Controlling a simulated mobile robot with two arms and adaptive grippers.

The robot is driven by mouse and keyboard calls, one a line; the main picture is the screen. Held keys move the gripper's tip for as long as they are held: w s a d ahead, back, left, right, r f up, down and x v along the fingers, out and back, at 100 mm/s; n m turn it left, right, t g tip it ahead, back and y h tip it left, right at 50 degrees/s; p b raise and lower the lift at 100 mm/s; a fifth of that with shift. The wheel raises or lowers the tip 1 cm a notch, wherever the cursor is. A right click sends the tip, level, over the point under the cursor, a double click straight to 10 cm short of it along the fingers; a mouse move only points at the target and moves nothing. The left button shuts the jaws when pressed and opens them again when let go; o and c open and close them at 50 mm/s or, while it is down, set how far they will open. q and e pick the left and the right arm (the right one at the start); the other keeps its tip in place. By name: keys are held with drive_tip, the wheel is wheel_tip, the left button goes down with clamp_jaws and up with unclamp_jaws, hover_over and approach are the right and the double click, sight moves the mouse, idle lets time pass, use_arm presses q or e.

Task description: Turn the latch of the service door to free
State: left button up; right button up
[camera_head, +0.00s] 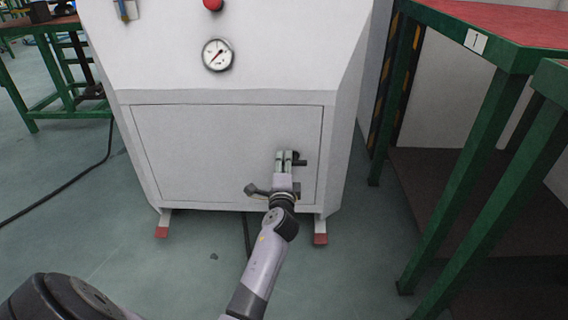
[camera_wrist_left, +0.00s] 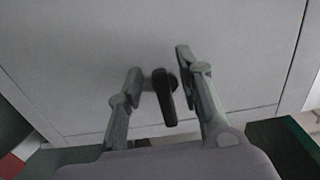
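The service door (camera_head: 205,150) is a flat white panel on the front of the white generator cabinet, and it looks closed. Its black latch (camera_head: 300,162) sits at the door's right side; in the left wrist view the latch handle (camera_wrist_left: 165,97) points roughly downward. My left gripper (camera_head: 285,158) is in front of the latch and hides part of it. In the wrist view its two fingers (camera_wrist_left: 158,72) are apart, with the latch handle between them. The handle lies close to the right finger; whether it touches cannot be told. My right gripper is not in view.
A pressure gauge (camera_head: 217,55) and a red button (camera_head: 213,4) are above the door. A green-framed table (camera_head: 490,120) with a red top stands close on the right. Another green-framed table (camera_head: 40,75) is at the far left. A dark cable (camera_head: 70,190) lies on the open floor.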

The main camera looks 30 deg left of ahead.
use_arm(q)
drive_tip(key=v, duration=0.6)
drive_tip(key=shift+s, duration=0.25)
drive_tip(key=shift+d, duration=0.15)
